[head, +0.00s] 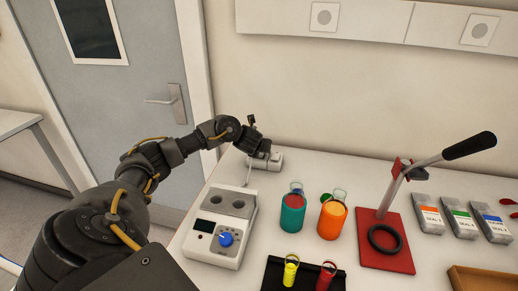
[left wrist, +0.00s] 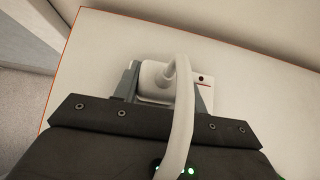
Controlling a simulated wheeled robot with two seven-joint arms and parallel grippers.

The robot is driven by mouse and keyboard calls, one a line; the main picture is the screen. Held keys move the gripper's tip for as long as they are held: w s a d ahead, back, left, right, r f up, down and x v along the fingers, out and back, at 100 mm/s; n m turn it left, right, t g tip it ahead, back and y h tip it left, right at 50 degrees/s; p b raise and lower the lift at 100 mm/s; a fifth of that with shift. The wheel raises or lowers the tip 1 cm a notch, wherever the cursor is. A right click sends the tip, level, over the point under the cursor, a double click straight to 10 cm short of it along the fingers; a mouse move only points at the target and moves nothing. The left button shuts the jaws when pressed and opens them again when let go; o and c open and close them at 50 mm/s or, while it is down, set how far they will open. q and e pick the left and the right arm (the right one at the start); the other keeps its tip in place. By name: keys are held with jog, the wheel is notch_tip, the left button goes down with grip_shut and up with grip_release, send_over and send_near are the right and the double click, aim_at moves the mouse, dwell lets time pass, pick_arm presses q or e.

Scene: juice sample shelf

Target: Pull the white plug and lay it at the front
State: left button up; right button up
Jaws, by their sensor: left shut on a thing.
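The white plug (left wrist: 158,82) sits between the two fingers of my left gripper (left wrist: 162,90) in the left wrist view. Its thick white cable (left wrist: 184,110) arcs up towards the camera. A white socket block (left wrist: 206,92) with a small red mark and a dark dot lies just beyond the fingers. In the head view my left gripper (head: 260,149) points down at the socket block (head: 275,160) at the back left of the table and hides the plug. I cannot tell whether the plug is still seated in the block. My right gripper is out of view.
A white device with a blue knob (head: 226,239) stands in front of the block. Teal (head: 292,213) and orange (head: 332,221) beakers stand to its right, near a red-based lever press (head: 382,256). A black tray (head: 272,276) holds yellow and red vials at the front.

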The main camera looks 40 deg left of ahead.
pick_arm(q)
jog(key=shift+r, duration=0.2)
dwell(0.5)
jog(key=shift+r+p, duration=1.65)
jog(key=shift+p, duration=0.05)
